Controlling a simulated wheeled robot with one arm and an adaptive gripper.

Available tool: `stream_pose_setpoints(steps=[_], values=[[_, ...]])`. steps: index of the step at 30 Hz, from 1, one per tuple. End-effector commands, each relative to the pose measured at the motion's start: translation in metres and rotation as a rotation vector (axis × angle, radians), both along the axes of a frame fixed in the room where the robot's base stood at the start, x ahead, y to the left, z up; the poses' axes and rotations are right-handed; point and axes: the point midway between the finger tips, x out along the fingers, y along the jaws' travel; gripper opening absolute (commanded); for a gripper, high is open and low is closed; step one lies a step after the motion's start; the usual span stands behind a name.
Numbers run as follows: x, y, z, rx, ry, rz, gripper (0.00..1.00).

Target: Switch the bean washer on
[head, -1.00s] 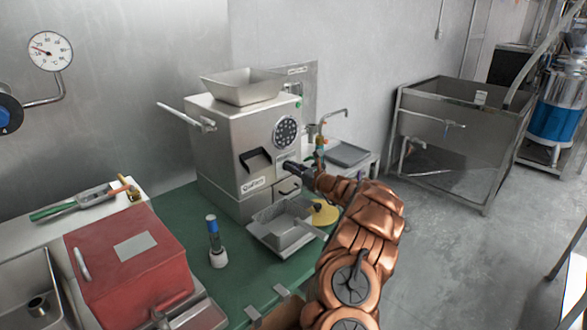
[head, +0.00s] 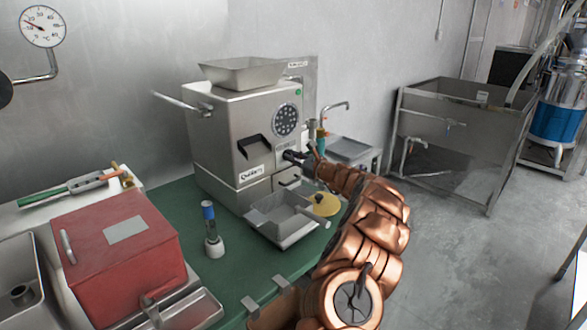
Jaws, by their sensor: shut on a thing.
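A steel machine (head: 222,130) with a hopper (head: 242,72) on top stands on the green bench top in the head view. Its front has a round perforated disc (head: 286,120), a dark chute opening (head: 254,147) and a white label. I cannot tell for sure whether this is the bean washer. My gripper (head: 291,156) is at the right part of this front, below the disc and right of the label. It is shut on a small part there, which the fingers mostly hide.
A steel tray (head: 280,230) and a yellow round piece (head: 323,204) lie before the machine. A blue-capped bottle (head: 211,228) and a red box (head: 118,260) stand to the left. A large steel sink (head: 450,125) stands at the back right.

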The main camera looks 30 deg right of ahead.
Motion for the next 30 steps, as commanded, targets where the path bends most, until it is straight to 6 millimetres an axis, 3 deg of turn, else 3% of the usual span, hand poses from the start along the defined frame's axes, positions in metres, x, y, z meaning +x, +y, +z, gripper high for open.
stream_pose_setpoints(steps=[1,15,30], values=[[0.0002,0.0005,-0.0087,-0.041,-0.01,0.0,0.0],[-0.0001,0.0015,-0.0059,-0.389,-0.09,0.0,0.0],[-0.0002,0.0023,-0.0038,-0.517,-0.117,0.002,0.0]])
